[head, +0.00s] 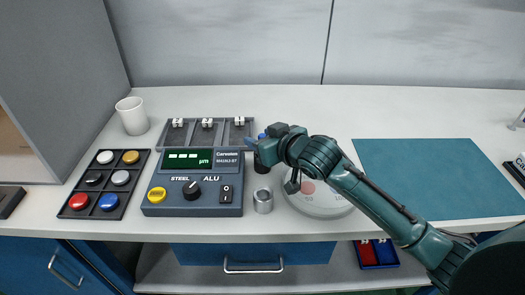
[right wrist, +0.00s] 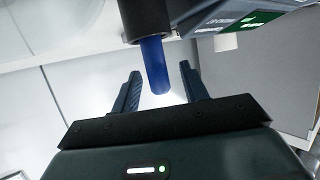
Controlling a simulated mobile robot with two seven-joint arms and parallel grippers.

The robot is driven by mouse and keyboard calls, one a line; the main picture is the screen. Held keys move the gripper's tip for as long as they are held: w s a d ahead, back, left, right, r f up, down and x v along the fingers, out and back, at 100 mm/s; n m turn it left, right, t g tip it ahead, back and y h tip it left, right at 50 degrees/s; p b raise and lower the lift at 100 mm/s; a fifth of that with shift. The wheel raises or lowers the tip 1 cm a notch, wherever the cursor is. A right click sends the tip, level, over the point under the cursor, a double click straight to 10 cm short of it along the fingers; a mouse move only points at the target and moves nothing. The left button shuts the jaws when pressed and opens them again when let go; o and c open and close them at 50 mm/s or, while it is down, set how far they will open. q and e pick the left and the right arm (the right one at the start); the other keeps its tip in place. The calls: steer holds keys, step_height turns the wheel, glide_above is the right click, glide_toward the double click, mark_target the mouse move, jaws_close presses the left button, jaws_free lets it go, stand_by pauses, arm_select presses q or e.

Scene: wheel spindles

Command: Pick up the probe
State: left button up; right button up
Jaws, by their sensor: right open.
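The probe shows in the right wrist view as a blue rod (right wrist: 155,66) coming out of a black cylinder (right wrist: 145,18). In the head view its blue top (head: 262,136) shows above the black cylinder (head: 262,164), just right of the gauge box (head: 194,181). My right gripper (head: 260,143) is at the blue part, coming in from the right. In the right wrist view its two fingers (right wrist: 160,82) are open, one on each side of the blue rod, with gaps to both. My left gripper is not in view.
A metal ring (head: 263,201) stands in front of the black cylinder. A round grey plate (head: 318,197) lies under my right arm. A grey tray (head: 206,145) is behind the gauge box, with a white cup (head: 132,115) at left. A teal mat (head: 432,178) lies bare at right.

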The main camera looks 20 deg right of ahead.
steer(key=shift+c, duration=0.2)
jaws_close()
